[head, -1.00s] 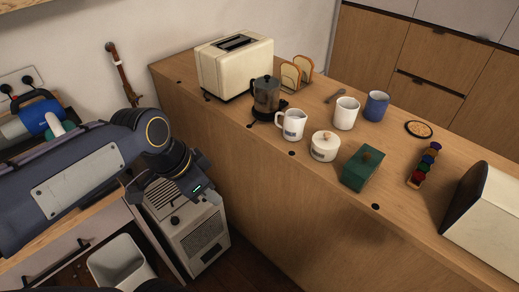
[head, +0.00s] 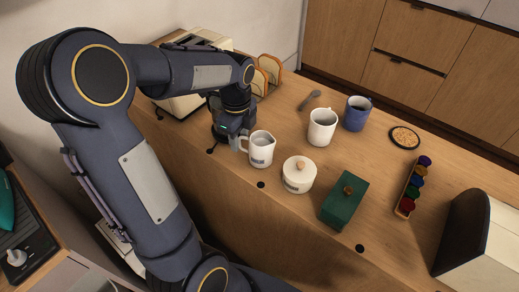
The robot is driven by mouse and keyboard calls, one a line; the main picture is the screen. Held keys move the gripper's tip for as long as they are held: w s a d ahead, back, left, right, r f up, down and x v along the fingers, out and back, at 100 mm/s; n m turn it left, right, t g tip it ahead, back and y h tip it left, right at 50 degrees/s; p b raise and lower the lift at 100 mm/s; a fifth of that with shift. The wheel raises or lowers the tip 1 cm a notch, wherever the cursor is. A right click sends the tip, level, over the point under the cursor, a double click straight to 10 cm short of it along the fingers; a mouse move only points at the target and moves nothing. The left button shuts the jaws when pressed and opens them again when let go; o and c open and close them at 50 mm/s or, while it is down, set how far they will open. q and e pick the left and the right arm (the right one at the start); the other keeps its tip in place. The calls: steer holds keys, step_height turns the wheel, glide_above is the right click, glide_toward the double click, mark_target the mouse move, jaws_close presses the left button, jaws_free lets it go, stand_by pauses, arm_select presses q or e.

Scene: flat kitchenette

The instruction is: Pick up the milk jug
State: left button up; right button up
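The white milk jug (head: 262,150), with a dark label on its front, stands upright on the wooden counter in the head view. Its handle is on its left side. My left gripper (head: 236,143) points down right beside that handle. The fingertips are small and dark here, so I cannot tell whether they are apart, touching the handle or closed on it. My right gripper is not in view.
A lidded white pot (head: 299,175), a green box (head: 344,202), a white mug (head: 321,127) and a blue mug (head: 357,114) stand to the jug's right. The toaster (head: 185,105) is partly behind my arm. Toast slices (head: 269,74) stand in a rack.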

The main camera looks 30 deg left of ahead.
arm_select(q)
steer(key=shift+f, duration=0.5)
jaws_close()
steer(key=shift+r, duration=0.25)
